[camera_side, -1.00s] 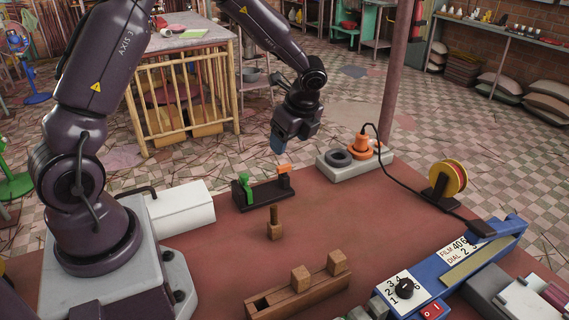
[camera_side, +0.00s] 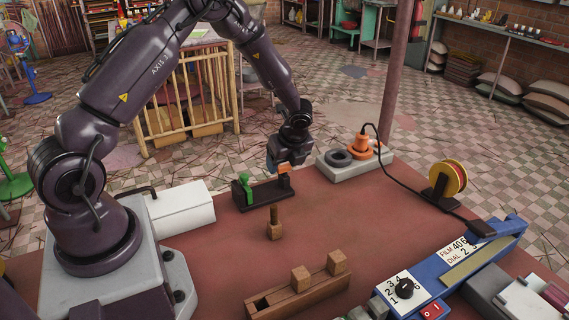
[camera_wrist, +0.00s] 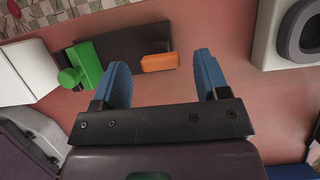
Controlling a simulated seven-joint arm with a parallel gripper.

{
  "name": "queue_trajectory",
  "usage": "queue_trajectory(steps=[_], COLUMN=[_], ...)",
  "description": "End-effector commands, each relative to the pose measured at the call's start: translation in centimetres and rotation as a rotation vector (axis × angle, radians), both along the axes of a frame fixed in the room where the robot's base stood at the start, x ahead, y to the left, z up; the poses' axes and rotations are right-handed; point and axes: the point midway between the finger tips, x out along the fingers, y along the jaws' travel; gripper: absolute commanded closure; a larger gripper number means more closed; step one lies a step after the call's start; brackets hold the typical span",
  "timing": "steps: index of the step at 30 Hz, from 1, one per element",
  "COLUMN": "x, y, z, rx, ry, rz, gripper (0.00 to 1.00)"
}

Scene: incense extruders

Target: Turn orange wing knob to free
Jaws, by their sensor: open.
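The orange wing knob (camera_wrist: 159,62) lies at the right end of a dark base (camera_wrist: 128,45) in the wrist view. In the side view the orange knob (camera_side: 284,169) is partly hidden by my gripper. A green knob (camera_wrist: 88,65) stands at the base's other end; it also shows in the side view (camera_side: 246,187). My gripper (camera_wrist: 165,82) is open, with its blue fingers apart. The orange knob shows in the gap between the fingers, beyond their tips. Contact with it cannot be told.
A grey block (camera_side: 356,168) with a black ring (camera_side: 338,158) and an orange plug (camera_side: 360,147) stands right of the knob. A wooden peg (camera_side: 274,224) stands in front. A white box (camera_side: 180,208) is to the left.

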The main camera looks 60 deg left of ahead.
Motion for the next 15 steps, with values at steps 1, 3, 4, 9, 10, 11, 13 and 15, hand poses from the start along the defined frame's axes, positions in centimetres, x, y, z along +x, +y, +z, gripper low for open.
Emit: queue_trajectory(steps=[1,3,4,9,10,11,13,15], x=[-0.02,0.01,0.01,0.02,0.02,0.02,0.01,0.01], y=[0.18,0.34,0.39,0.49,0.49,0.48,0.48,0.47], z=[-0.49,-0.84,-0.94,-1.11,-1.10,-1.09,-1.09,-1.08], rx=[0.000,-0.001,-0.001,0.000,0.000,0.000,0.000,0.000], ry=[0.001,0.000,-0.002,-0.002,-0.002,-0.002,-0.002,-0.002], rz=[0.000,0.001,0.001,0.001,0.001,0.001,0.001,0.001], gripper=[0.32,0.32,0.32,0.32,0.32,0.32,0.32,0.48])
